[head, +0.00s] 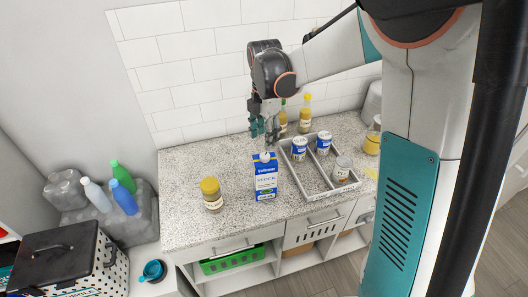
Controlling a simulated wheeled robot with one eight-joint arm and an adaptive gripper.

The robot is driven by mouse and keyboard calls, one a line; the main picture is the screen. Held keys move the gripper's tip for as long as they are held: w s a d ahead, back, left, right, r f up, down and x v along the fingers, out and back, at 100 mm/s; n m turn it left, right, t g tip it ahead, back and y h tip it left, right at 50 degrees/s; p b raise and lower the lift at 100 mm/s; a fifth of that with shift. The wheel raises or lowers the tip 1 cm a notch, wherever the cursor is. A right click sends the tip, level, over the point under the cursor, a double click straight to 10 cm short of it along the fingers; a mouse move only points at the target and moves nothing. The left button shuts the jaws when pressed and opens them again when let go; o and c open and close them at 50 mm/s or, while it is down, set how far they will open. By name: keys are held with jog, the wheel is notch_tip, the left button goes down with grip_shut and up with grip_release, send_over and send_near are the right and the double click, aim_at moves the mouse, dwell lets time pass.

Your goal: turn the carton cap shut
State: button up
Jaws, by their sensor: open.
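A blue and white carton (265,180) stands upright on the speckled counter (185,177). Its pale round cap (265,156) is on the carton's top; I cannot tell how far it is turned. My gripper (265,133) points down just above and behind the carton top in the head view. Its teal fingers are open, with nothing seen between them. Whether the fingers touch the cap is too small to tell, but they look apart from it.
A grey divided tray (312,191) with several cans and jars stands right of the carton. A yellow-lidded jar (211,195) stands to the left. The counter's left part is clear.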

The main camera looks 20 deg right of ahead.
aim_at(265, 156)
notch_tip(265, 156, down, 8)
jog(key=shift+r+b, duration=0.1)
jog(key=shift+b, duration=0.2)
jog(key=c, duration=1.1)
